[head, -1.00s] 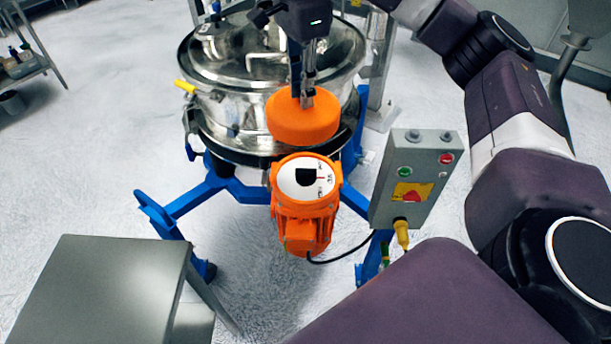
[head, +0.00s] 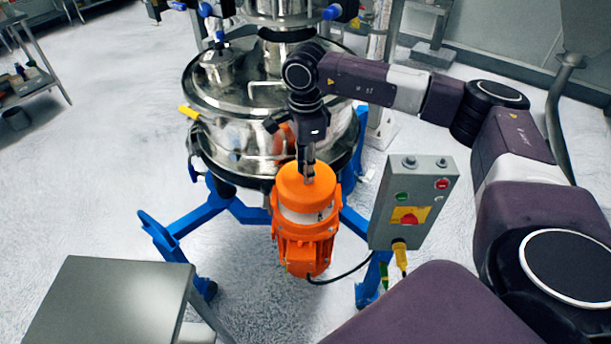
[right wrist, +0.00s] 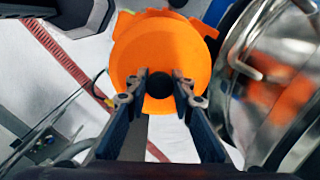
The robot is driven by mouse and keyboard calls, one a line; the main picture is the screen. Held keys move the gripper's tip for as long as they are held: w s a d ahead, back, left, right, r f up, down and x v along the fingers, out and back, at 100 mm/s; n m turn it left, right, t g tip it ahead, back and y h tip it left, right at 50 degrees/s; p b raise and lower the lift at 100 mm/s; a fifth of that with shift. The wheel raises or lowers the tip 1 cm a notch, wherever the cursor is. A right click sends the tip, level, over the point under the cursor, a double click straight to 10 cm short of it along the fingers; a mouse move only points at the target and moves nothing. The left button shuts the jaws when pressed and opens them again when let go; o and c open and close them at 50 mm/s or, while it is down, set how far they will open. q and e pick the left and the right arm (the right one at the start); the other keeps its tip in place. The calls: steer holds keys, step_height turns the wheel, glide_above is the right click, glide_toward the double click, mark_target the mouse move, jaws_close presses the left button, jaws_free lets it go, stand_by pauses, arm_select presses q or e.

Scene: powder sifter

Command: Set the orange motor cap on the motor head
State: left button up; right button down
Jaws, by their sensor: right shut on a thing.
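The orange motor cap (head: 300,192) is a round, flat-topped disc directly over the upright orange motor (head: 303,250). The white upper part of the motor head (head: 300,214) shows just below the cap's edge. I cannot tell whether the cap rests on it or hovers slightly above. My right gripper (head: 311,178) points down from above and is shut on the middle of the cap. My left gripper is not in view.
The steel sifter (head: 235,135) on its blue frame (head: 245,213) stands right behind the motor. A grey control box (head: 413,202) is close to the right, with a cable to the motor. A grey table (head: 105,305) is at the lower left.

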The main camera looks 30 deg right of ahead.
step_height(320, 180, down, 4)
steer(key=shift+r+p, duration=0.1)
steer(key=shift+p, duration=0.35)
steer(key=shift+f+b, duration=0.6)
steer(key=shift+f, duration=0.05)
steer(key=c, duration=1.7)
jaws_free()
steer(key=shift+o, duration=0.2)
steer(key=shift+s, duration=0.1)
